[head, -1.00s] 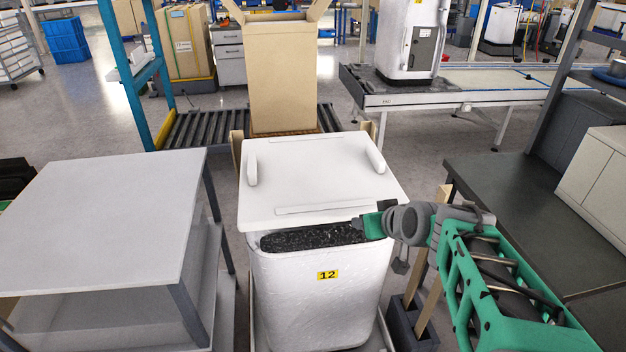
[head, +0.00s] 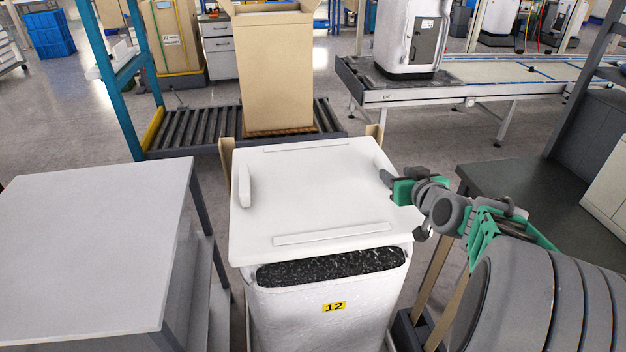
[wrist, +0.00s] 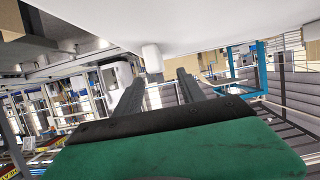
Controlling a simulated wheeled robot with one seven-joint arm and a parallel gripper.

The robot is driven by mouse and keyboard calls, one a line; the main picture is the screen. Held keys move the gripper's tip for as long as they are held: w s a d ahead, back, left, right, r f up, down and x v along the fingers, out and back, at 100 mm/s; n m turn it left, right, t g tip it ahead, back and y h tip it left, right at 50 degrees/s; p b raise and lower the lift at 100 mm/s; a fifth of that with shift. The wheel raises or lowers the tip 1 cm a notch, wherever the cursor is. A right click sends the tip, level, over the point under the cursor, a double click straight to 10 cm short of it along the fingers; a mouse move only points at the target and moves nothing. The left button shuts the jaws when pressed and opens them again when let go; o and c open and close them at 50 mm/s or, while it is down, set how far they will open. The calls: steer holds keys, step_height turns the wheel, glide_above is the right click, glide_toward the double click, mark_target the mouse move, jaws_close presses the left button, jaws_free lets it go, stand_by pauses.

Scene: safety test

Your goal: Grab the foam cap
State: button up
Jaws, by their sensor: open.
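The foam cap (head: 310,200) is a white square slab with raised ridges along its edges. It lies on a white foam-wrapped unit (head: 325,310) labelled 12, whose dark speckled top shows at the front. My gripper (head: 386,172) is at the cap's right side, by the right ridge, which it partly hides. In the wrist view, my two dark fingers (wrist: 161,77) are apart. A white block of the cap (wrist: 152,58) shows between and beyond the fingertips, and the cap's white face fills the top. I cannot tell whether the fingers touch it.
A grey table (head: 90,240) stands close on the left. A dark workbench (head: 520,200) is at the right, beside my arm. A tall cardboard box (head: 272,75) stands on a roller conveyor (head: 190,130) behind. Wooden posts (head: 432,275) rise right of the unit.

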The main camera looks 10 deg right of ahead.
mark_target(388, 165)
steer(key=x, duration=0.3)
steer(key=p+x, duration=0.1)
steer(key=x, duration=0.4)
steer(key=shift+w+d+r, duration=0.15)
steer(key=shift+w+d, duration=0.1)
steer(key=shift+w, duration=0.15)
steer(key=shift+s, duration=0.1)
jaws_close()
stand_by(0.9)
